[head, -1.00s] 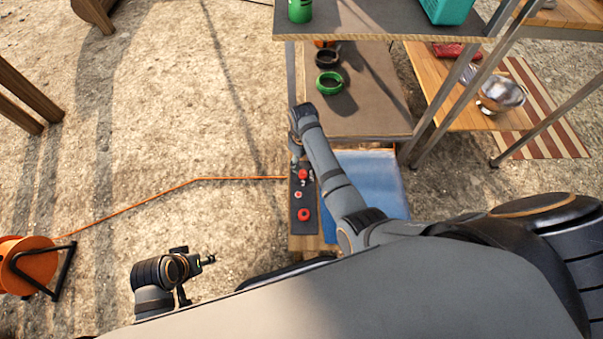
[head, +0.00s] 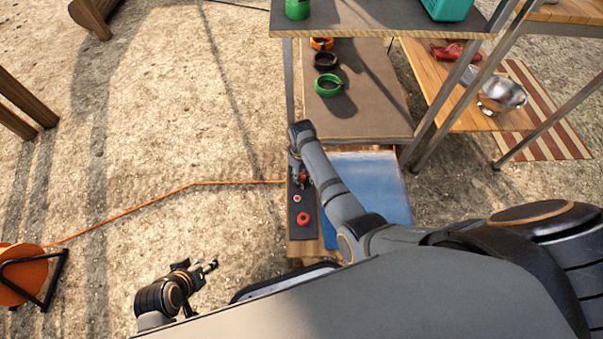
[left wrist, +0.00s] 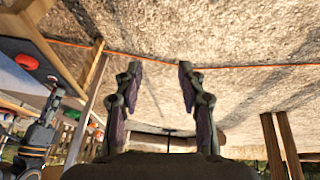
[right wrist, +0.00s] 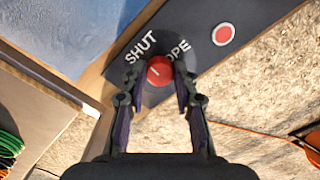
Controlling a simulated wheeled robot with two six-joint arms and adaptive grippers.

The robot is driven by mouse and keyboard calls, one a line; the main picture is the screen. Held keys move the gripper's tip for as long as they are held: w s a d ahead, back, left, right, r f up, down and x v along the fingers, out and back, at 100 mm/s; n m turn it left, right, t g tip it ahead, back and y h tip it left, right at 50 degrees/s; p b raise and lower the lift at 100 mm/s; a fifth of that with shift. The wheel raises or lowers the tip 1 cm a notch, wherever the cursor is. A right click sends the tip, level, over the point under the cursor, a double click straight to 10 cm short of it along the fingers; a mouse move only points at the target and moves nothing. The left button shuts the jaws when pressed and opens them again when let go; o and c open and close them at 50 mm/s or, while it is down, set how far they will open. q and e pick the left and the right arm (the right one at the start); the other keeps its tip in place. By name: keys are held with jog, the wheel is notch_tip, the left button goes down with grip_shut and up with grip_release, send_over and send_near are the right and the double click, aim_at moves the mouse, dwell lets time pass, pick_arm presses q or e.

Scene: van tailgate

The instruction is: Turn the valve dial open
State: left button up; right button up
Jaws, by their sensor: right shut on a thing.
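The valve dial (right wrist: 160,70) is a round red knob with a pale mark on its face. In the head view the right gripper (head: 300,176) reaches down over the panel's far end and partly hides the dial. My left gripper (head: 208,267) is away to the left over the ground. Its fingers stand apart and empty in the left wrist view (left wrist: 159,72).
A red button with a white ring (right wrist: 223,35) and a larger red knob (head: 304,218) share the panel. A blue surface (head: 370,190) lies beside it. Shelves (head: 365,110) hold several rings. An orange cable (head: 150,206) runs to a reel (head: 22,275) on the ground.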

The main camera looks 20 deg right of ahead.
grip_shut()
jog(key=shift+r, duration=0.1)
jog(key=shift+m+p, duration=0.3)
jog(key=shift+p, duration=0.15)
pick_arm(q)
notch_tip(320, 180, up, 8)
jog(key=s+a+g+y+p, duration=0.1)
jog(key=s+a+g+p, duration=0.1)
jog(key=a+g+p, duration=0.3)
pick_arm(e)
jog(key=m, duration=0.6)
jog(key=shift+p, duration=0.35)
jog(key=m+p, duration=0.2)
jog(key=m, duration=0.3)
jog(key=shift+m, duration=0.4)
jog(key=m, duration=0.3)
pick_arm(q)
notch_tip(320, 180, down, 11)
jog(key=t, duration=0.1)
jog(key=shift+w+d+y+p, duration=0.2)
jog(key=shift+y+p, duration=0.1)
jog(key=shift+p, duration=0.1)
pick_arm(e)
jog(key=shift+m, duration=1.5)
pick_arm(q)
jog(key=shift+w+a+f+t, duration=0.1)
jog(key=shift+t, duration=0.2)
